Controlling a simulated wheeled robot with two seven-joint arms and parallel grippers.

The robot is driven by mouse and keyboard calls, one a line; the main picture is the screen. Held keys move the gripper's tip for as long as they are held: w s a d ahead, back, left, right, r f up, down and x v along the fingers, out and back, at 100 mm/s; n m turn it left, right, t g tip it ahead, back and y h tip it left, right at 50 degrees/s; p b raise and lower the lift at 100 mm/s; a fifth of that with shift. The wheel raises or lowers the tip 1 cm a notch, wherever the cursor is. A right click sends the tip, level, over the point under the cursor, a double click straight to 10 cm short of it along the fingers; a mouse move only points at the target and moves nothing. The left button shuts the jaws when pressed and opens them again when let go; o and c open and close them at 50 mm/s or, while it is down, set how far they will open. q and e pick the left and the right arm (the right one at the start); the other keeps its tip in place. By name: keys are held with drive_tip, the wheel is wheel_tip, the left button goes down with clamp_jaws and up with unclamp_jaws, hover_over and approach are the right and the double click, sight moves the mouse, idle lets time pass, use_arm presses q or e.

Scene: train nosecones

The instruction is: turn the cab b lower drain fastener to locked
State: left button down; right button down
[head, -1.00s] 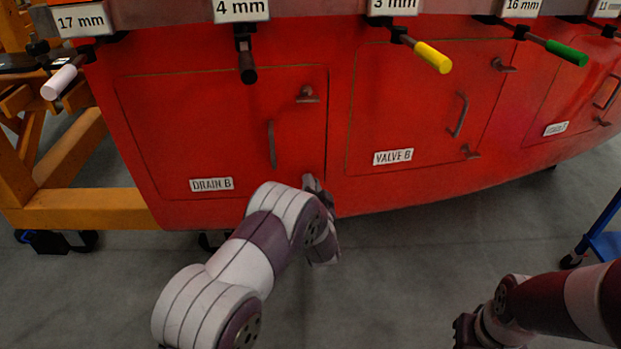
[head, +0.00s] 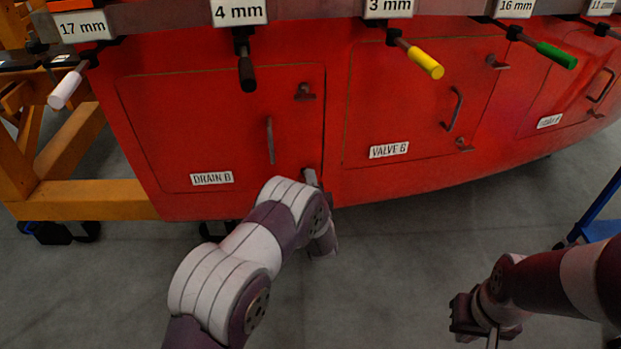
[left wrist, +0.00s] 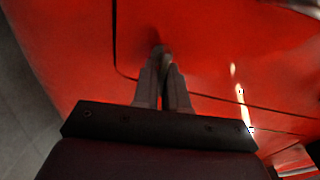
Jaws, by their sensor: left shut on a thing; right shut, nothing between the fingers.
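The DRAIN B door (head: 225,130) is an outlined panel on the red nosecone, with a grey upper fastener (head: 305,92) near its top right corner. My left gripper (head: 311,178) is at the door's lower right corner, where the lower drain fastener sits; the arm and fingers mostly hide it. In the left wrist view the left fingers (left wrist: 163,62) are closed together on the small dark fastener (left wrist: 161,48) at their tips, beside the door's outline corner. Its exact angle cannot be told. My right gripper (head: 482,322) is shut and empty, low at the right, away from the nosecone.
The VALVE B door (head: 420,100) is to the right with its own handle and fasteners. A rail above carries hanging tools, including a yellow-handled one (head: 425,62) and a black one (head: 246,72). An orange stand (head: 90,200) is at left, a blue frame (head: 600,232) at right.

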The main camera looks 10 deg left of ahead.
use_arm(q)
drive_tip(key=shift+m, duration=0.3)
drive_tip(key=c, duration=1.3)
unclamp_jaws()
drive_tip(key=shift+o, duration=0.2)
drive_tip(key=shift+s, duration=0.1)
drive_tip(key=p+v, duration=0.2)
drive_tip(key=v, duration=1)
drive_tip(key=shift+s, duration=0.2)
drive_tip(key=shift+d, duration=0.15)
